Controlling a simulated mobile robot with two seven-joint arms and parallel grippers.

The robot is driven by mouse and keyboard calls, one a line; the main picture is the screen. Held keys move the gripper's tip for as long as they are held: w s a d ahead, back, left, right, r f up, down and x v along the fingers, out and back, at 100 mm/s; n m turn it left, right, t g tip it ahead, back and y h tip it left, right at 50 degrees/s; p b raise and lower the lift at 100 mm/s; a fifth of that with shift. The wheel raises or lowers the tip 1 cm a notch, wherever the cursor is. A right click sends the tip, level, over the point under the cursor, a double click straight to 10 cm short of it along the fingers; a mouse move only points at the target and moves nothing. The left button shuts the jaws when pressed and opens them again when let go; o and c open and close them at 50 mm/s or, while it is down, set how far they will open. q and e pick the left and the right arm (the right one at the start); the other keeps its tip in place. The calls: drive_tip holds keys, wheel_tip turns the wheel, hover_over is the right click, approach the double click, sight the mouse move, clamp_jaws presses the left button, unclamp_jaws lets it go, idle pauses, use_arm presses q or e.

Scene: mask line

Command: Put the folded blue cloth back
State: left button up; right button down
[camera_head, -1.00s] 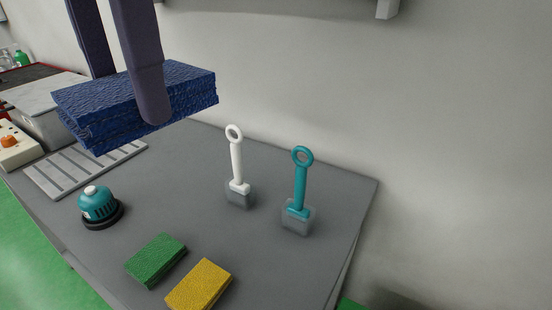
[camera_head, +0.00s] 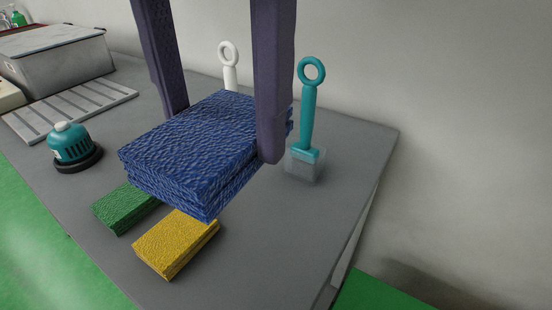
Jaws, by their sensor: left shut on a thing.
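The folded blue cloth (camera_head: 195,145) is a thick layered block in the middle of the head view. My left gripper (camera_head: 222,135) is shut on it, one dark finger on its far left side and one on its right side. The cloth is held above the grey table (camera_head: 290,250). It hides part of the green sponge (camera_head: 122,208) and the lower part of the white-handled tool (camera_head: 229,65). My right gripper is not in view.
A yellow sponge (camera_head: 176,243) lies in front of the cloth. A teal-handled tool (camera_head: 308,110) stands upright in a clear block at right. A teal canister (camera_head: 70,143), a slatted rack (camera_head: 70,110) and a grey box (camera_head: 60,65) are at left. The table's right part is clear.

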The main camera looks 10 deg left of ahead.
use_arm(q)
drive_tip(key=shift+f+m, duration=0.3)
drive_tip(key=shift+f, duration=0.1)
drive_tip(key=b, duration=0.2)
hover_over(247, 285)
wheel_tip(247, 285, down, 15)
drive_tip(key=shift+f, duration=0.2)
drive_tip(key=shift+f+b, duration=0.35)
drive_tip(key=shift+f, duration=1.7)
drive_tip(key=shift+f, duration=0.2)
drive_tip(key=o, duration=1)
drive_tip(key=shift+r, duration=0.1)
drive_tip(key=shift+r, duration=0.1)
